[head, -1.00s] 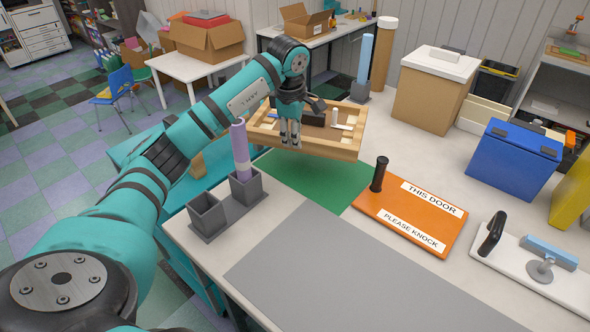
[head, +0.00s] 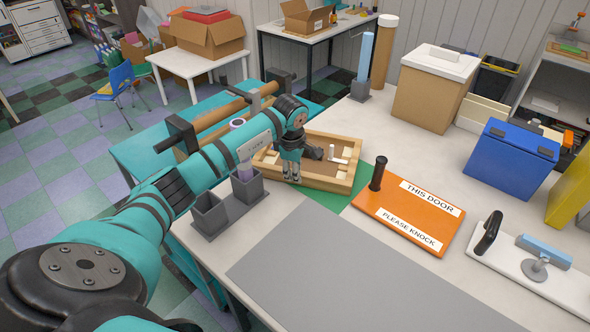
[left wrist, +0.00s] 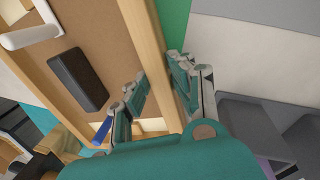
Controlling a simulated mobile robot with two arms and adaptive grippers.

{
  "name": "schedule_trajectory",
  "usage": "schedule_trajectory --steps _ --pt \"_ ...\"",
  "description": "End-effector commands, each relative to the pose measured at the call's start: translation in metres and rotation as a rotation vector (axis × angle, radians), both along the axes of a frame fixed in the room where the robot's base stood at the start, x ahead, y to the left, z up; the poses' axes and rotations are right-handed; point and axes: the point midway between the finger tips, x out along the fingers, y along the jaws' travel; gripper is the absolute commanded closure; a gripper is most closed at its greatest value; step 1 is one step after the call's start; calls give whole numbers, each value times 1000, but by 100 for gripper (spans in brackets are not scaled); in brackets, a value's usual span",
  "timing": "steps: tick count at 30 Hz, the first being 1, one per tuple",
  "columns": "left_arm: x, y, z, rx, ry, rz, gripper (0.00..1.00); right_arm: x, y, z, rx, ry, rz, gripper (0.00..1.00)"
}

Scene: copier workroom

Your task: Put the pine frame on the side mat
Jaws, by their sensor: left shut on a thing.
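The pine frame (head: 335,186) is a shallow, pale wooden rectangle with a brown base. It lies level over the green mat (head: 361,192) at the table's left back, covering most of it; I cannot tell whether it touches the mat. My left gripper (head: 292,178) is shut on the frame's near rail. In the left wrist view, the rail (left wrist: 152,50) runs between the fingers (left wrist: 158,95), one inside and one outside. A dark block (left wrist: 77,80) and a white piece (left wrist: 32,37) are inside the frame. My right gripper is out of view.
A grey holder (head: 222,212) with two square cups stands left of the frame. An orange board (head: 408,214) with a black handle lies to its right. A large grey mat (head: 345,270) is bare in front. A blue box (head: 510,158) stands farther right.

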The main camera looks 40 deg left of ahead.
Motion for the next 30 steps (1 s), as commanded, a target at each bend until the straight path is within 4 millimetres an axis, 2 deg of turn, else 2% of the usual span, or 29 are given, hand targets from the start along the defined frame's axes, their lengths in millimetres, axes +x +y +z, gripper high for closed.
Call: schedule_trajectory --steps 4,5,10,17,21,26,30 --pt "0 0 -3 1 -2 0 100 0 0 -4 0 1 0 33" --pt "0 0 -4 1 0 -1 77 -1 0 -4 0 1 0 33" --pt "0 0 -3 1 0 0 55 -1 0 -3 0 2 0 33" --pt "0 0 -2 0 0 0 54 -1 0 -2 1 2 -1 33" --pt "0 0 4 0 -2 0 54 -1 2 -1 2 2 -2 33" --pt "-4 -1 29 3 -5 -1 54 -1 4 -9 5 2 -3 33" --pt "-9 -2 60 2 -7 -1 54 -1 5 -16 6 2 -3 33"
